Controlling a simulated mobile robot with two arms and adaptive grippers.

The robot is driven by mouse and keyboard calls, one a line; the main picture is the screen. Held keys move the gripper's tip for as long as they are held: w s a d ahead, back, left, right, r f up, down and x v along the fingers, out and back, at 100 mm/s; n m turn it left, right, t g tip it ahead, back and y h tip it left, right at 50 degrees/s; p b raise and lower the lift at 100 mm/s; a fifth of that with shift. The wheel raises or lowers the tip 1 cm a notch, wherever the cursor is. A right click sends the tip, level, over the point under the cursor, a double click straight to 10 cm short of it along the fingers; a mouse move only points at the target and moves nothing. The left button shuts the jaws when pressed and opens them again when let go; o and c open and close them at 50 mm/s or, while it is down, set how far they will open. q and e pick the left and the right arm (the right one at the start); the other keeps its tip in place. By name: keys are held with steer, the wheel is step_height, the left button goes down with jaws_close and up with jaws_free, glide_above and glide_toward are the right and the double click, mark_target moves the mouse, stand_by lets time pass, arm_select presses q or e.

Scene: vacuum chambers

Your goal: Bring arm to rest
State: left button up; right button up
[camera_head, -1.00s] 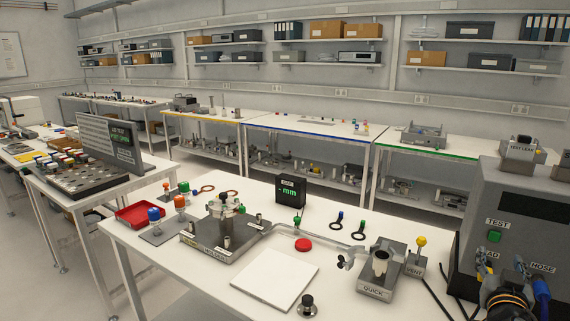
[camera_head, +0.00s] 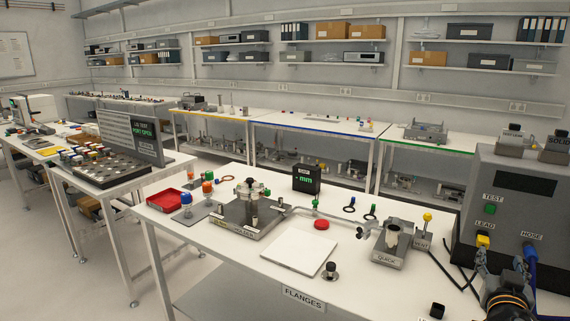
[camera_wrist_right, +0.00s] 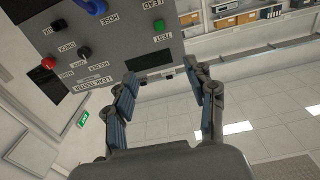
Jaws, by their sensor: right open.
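My right gripper (camera_head: 502,270) is at the lower right of the head view, in front of the grey leak tester (camera_head: 515,205). In the right wrist view my right gripper (camera_wrist_right: 165,95) has its two fingers apart with nothing between them. The tester (camera_wrist_right: 100,45) appears upside down there, with a green TEST button (camera_wrist_right: 159,54), a red knob (camera_wrist_right: 48,63) and a blue hose (camera_wrist_right: 90,6). In the head view the TEST button (camera_head: 490,209), yellow LEAD plug (camera_head: 483,241) and blue hose (camera_head: 530,256) show on its front. My left gripper is out of view.
The white flange table (camera_head: 220,258) holds a steel base (camera_head: 232,216), a red tray (camera_head: 168,199), a white plate (camera_head: 300,250), the QUICK block (camera_head: 391,245) and a small display (camera_head: 306,178). Black cables (camera_head: 455,272) run beside the tester. Floor is free at the lower left.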

steer(key=s+a+f+n+g+y, duration=0.25)
steer(key=s+a+f, duration=0.3)
steer(key=f, duration=0.45)
steer(key=s+a+f+n+g+y, duration=0.1)
steer(key=s+a+f+g+y, duration=0.15)
steer(key=s+a+f, duration=0.5)
steer(key=s+a+f+n+g+y, duration=0.25)
steer(key=s+a+f, duration=0.35)
steer(key=s, duration=0.3)
steer(key=s+a+f+n+g+y, duration=0.2)
steer(key=s+a+f+g, duration=0.3)
steer(key=s, duration=0.4)
step_height(320, 180, down, 32)
steer(key=s+b, duration=0.2)
steer(key=b, duration=0.2)
arm_select(q)
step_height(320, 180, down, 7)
steer(key=b, duration=0.3)
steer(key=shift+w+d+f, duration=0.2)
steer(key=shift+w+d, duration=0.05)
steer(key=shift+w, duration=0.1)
arm_select(e)
steer(key=s+d+f+g, duration=0.1)
steer(key=s+d+f, duration=0.1)
steer(key=s+f, duration=1.4)
steer(key=shift+f+n+g, duration=0.3)
steer(key=shift+f+g, duration=0.05)
steer(key=shift+f, duration=0.25)
